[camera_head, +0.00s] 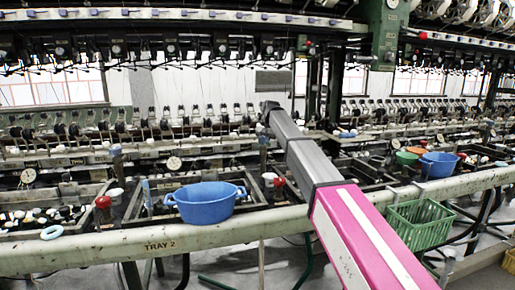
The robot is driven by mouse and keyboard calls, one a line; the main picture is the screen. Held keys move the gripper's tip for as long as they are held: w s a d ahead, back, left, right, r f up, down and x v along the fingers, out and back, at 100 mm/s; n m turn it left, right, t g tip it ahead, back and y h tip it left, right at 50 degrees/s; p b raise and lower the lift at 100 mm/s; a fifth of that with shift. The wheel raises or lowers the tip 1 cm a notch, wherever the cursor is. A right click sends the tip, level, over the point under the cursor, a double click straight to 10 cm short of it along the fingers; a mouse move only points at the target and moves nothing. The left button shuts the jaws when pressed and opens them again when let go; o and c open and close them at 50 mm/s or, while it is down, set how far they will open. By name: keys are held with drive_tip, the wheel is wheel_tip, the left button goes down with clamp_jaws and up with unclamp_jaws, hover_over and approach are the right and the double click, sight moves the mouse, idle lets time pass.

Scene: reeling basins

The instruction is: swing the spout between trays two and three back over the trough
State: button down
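A red-knobbed fitting (268,177) stands at the divider between the tray behind the "TRAY 2" label (160,245) and the tray to its right. A slim upright post (263,150) rises just behind it. I cannot tell which part is the spout or which way it points. The trough is not clearly distinguishable. My arm reaches in from the lower right, above the right-hand tray. Its dark far end, my gripper (268,108), is above and behind the red knob, apparently apart from it. The fingers are too small to read.
A blue tub (207,203) sits at tray two's front edge. Another red knob (103,202) is at the left divider. A blue bucket (438,165) and green basket (420,224) are at right. A long front rail (90,251) runs across, with machinery behind.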

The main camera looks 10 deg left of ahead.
drive_tip(key=shift+s+a+n, duration=0.15)
drive_tip(key=shift+a+n, duration=0.3)
drive_tip(key=shift+n, duration=0.3)
drive_tip(key=shift+s+a+n, duration=0.15)
drive_tip(key=shift+a+n, duration=0.3)
drive_tip(key=shift+n, duration=0.3)
drive_tip(key=c, duration=1.1)
unclamp_jaws()
drive_tip(key=shift+o, duration=0.2)
drive_tip(key=shift+w+d+r, duration=0.1)
drive_tip(key=shift+d+r, duration=0.1)
drive_tip(key=shift+r, duration=1.05)
drive_tip(key=shift+w+d+r, duration=0.15)
drive_tip(key=shift+d+r, duration=0.1)
drive_tip(key=shift+r, duration=0.95)
drive_tip(key=shift+w+d+r, duration=0.1)
drive_tip(key=shift+d+r, duration=0.1)
drive_tip(key=shift+r, duration=1.05)
